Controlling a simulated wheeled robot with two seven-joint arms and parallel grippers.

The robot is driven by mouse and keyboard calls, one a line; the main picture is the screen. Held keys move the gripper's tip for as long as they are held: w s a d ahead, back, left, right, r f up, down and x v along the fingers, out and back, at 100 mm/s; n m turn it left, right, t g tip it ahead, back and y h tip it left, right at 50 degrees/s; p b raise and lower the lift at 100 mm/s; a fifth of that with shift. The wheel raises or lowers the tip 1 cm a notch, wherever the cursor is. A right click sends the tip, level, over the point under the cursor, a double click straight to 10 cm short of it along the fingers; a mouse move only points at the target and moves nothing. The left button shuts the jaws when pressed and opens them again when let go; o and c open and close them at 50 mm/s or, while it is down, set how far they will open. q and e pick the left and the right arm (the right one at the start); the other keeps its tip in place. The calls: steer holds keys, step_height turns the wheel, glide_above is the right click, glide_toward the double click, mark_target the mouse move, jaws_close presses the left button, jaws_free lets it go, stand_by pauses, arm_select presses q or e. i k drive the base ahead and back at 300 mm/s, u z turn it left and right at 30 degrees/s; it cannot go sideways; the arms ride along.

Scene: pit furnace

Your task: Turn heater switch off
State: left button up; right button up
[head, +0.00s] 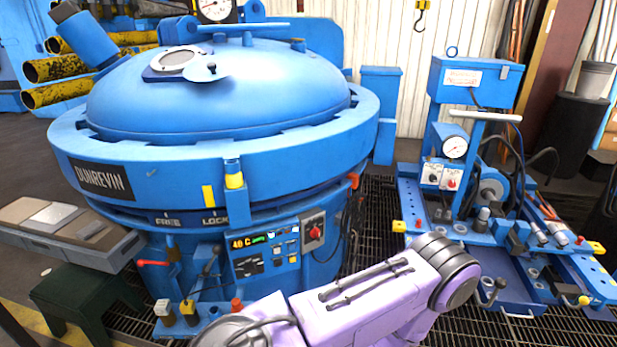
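The big round blue furnace (215,105) stands at the left with its domed lid on. On its front is a blue control panel (265,262) with a lit display (257,239) that seems to read about 40 C. Beside the panel's right edge is a small grey box with a red rotary switch (313,232). Its label is too small to read, so I cannot tell whether it is the heater switch or which position it is in. Neither of my grippers is in view; only one of my lilac arm's links crosses the bottom middle, in front of the furnace.
A blue pump unit (464,235) at the right carries a gauge (455,147) and a white switch box (440,176) with a red knob. A red-handled lever (155,263) sticks out low on the furnace's left. A dark green stand (80,302) is at lower left. Grating covers the floor between.

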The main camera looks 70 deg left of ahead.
mark_target(315, 233)
steer(key=u, duration=0.65)
steer(key=i, duration=0.8)
steer(key=u, duration=0.75)
